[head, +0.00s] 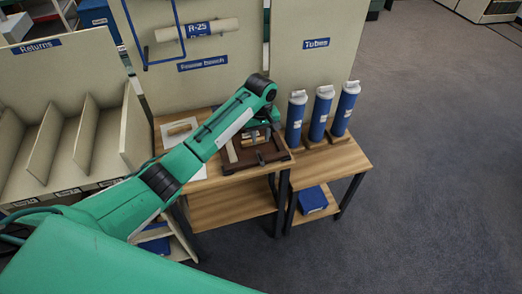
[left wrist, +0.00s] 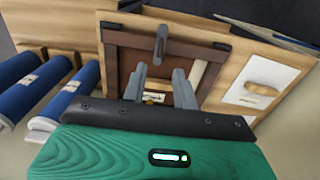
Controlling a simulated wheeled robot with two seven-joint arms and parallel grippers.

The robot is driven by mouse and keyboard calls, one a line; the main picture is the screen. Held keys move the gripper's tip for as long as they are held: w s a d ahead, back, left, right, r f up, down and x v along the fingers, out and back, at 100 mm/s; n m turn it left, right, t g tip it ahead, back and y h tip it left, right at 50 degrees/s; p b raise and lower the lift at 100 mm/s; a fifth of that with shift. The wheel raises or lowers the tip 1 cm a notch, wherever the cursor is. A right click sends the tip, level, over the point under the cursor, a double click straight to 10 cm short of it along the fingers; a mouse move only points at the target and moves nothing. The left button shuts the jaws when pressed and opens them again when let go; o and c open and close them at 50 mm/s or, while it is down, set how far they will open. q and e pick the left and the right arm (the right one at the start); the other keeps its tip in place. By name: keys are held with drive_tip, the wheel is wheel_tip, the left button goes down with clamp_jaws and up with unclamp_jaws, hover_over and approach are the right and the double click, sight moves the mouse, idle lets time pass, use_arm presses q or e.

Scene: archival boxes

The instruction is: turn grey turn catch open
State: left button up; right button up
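A dark brown wooden frame (head: 252,158) lies on the wooden bench; it fills the middle of the left wrist view (left wrist: 124,62). The grey turn catch (left wrist: 161,42) sits at the middle of the frame's upper edge in that view and points across the rim; in the head view it shows small and dark at the near edge (head: 261,158). My left gripper (head: 256,139) is over the frame. In the left wrist view its two grey fingers (left wrist: 161,74) are apart with nothing between them, below the catch. I cannot tell their height above it. My right gripper is not in view.
Several blue tubes (head: 319,116) with white caps stand right of the frame. A white sheet (left wrist: 262,80) with a wooden piece lies on its other side. An upright panel (head: 205,65) rises behind the bench. A Returns rack (head: 136,130) stands at left. Open floor (head: 440,150) lies right.

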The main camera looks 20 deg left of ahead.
sight(260, 156)
use_arm(q)
wheel_tip(260, 156, down, 8)
drive_tip(key=shift+f+p, duration=0.2)
drive_tip(key=shift+p, duration=0.3)
clamp_jaws()
